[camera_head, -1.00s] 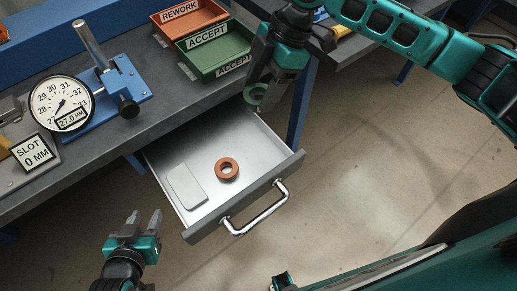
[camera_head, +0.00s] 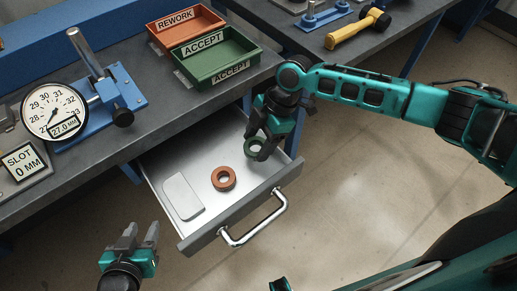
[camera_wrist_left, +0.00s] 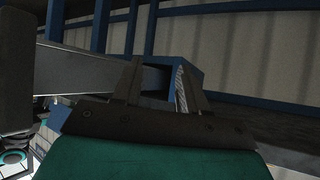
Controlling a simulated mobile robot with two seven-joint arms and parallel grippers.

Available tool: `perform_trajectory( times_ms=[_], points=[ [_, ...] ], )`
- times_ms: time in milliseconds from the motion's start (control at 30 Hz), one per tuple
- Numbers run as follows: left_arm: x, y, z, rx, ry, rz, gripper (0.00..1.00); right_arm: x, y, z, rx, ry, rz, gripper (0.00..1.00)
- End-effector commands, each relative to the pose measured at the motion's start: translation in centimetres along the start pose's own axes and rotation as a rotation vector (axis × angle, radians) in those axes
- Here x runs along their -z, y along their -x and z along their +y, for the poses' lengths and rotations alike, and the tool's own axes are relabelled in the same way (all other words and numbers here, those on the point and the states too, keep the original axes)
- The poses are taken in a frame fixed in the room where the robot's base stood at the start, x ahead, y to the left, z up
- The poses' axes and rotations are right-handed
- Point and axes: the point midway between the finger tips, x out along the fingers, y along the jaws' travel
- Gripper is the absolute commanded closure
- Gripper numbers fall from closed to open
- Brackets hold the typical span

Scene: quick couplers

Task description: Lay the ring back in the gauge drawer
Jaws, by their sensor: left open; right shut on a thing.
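The gauge drawer (camera_head: 235,214) stands pulled out below the bench, its long metal handle (camera_head: 256,222) at the front. An orange-brown ring (camera_head: 223,178) lies flat on the drawer floor, and a pale rounded plate (camera_head: 183,196) lies to its left. My right gripper (camera_head: 257,148) is shut on a dark green ring (camera_head: 254,148) and holds it over the drawer's right rear part. Its exact height above the floor is hard to tell. My left gripper (camera_head: 140,235) is open and empty, in front of the drawer at the lower left; its fingers (camera_wrist_left: 160,85) also show in the left wrist view.
On the bench are a dial gauge (camera_head: 54,112) on a blue stand, a slot sign (camera_head: 22,163), an orange rework tray (camera_head: 186,24) and a green accept tray (camera_head: 216,56). A yellow-handled tool (camera_head: 355,30) lies on the far bench. The floor before the drawer is clear.

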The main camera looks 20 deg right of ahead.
Motion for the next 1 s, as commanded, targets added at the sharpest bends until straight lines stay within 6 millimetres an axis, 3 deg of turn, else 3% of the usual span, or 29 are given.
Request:
perform_trajectory(
  times_ms=[267, 600, 633, 900, 1000],
  points=[
    [0.0, 0.0, 0.0, 0.0, 0.0, 0.0, 0.57, -1.4, -3.2, 0.0, 0.001, -0.001, 0.0, 0.66],
    [-0.1, -0.1, 0.0, 0.0, 0.0, 0.0, 0.57, -1.6, -3.6, 0.0, -0.001, 0.0, 0.0, 0.66],
    [-0.1, -0.1, 0.0, 0.0, 0.0, 0.0, 0.57, -1.7, -3.7, 0.0, 0.0, 0.0, -0.001, 0.37],
    [-0.3, 0.0, 0.1, -0.001, 0.001, -0.004, 0.57, -1.6, -3.6, 0.0, 0.0, 0.0, -0.001, 0.12],
    [-0.3, 0.1, 0.1, -0.001, 0.001, -0.005, 0.57, -1.6, -3.6, 0.0, 0.0, 0.0, -0.001, 0.12]
  ],
)
